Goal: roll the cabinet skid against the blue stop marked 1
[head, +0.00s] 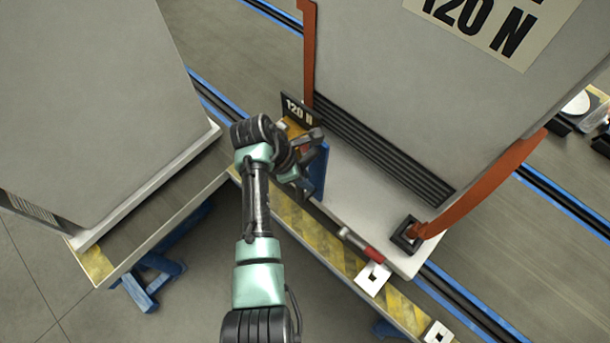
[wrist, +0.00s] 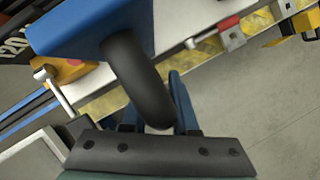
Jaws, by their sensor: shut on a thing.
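The cabinet skid shows in the head view as a tall grey cabinet (head: 400,90) on a pale base plate (head: 365,210), with orange straps and a "120 N" sign. A blue bracket (head: 317,172) stands at its near left edge; it also shows in the wrist view (wrist: 85,28). A dark round handle (wrist: 138,80) extends from this bracket. My gripper (head: 303,158) is at the bracket, shut on the handle; the wrist view shows the handle running between the fingers (wrist: 158,118). I see no blue stop marked 1.
Another grey cabinet (head: 85,100) stands on a platform (head: 165,205) at left. Blue-edged rails (head: 465,305) run diagonally beneath the skid. A yellow-black striped edge (head: 310,230) carries a red-handled lever (head: 360,245). Grey floor (head: 190,310) is clear at lower left.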

